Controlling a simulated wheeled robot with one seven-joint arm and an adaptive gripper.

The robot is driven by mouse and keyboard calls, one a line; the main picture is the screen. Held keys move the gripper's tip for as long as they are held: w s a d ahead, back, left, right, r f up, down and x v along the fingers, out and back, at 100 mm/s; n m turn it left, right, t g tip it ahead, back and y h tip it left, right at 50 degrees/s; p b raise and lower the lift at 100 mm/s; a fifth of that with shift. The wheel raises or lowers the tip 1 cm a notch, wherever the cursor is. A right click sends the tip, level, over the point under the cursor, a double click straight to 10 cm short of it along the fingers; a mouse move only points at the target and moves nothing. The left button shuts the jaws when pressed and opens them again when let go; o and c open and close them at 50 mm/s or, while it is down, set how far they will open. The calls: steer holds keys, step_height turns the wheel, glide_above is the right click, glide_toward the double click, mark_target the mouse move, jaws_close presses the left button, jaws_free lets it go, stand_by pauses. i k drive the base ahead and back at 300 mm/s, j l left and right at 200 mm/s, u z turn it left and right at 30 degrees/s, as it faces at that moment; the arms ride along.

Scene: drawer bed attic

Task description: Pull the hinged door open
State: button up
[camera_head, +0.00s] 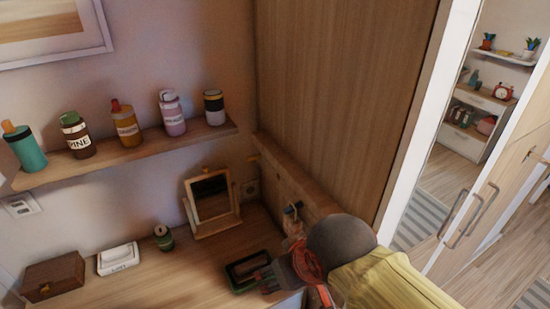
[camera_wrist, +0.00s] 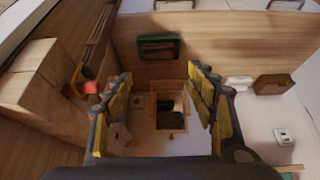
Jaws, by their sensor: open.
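A tall pale wooden door panel (camera_head: 515,170) stands at the right of the head view, with metal bar handles (camera_head: 483,213) and (camera_head: 455,220). I cannot tell whether one handle is a reflection, or whether the panel is the task's hinged door. My gripper (camera_head: 278,278) is low in the head view, over the desk by the green tray, well left of the handles. In the wrist view my gripper (camera_wrist: 160,82) has its yellow-padded fingers spread, with nothing held between them.
The desk (camera_head: 190,275) carries a small mirror (camera_head: 211,185), a green tray (camera_head: 232,274), a tissue box (camera_head: 117,257) and a brown box (camera_head: 53,281). A bottle shelf (camera_head: 190,138) is above. A tall wooden panel (camera_head: 340,90) stands between desk and doorway. Floor (camera_head: 432,180) shows at right.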

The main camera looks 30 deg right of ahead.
mark_target(485, 61)
steer(key=k+l+z, duration=0.1)
steer(key=z, duration=0.25)
steer(key=l+z, duration=0.3)
steer(key=j+z, duration=0.15)
steer(key=z, duration=0.3)
steer(key=j+z, duration=0.1)
steer(key=z, duration=0.3)
steer(key=j+z, duration=0.15)
steer(key=z, duration=0.3)
steer(key=i+l+u, duration=0.1)
steer(key=i+l, duration=0.1)
steer(key=l, duration=0.1)
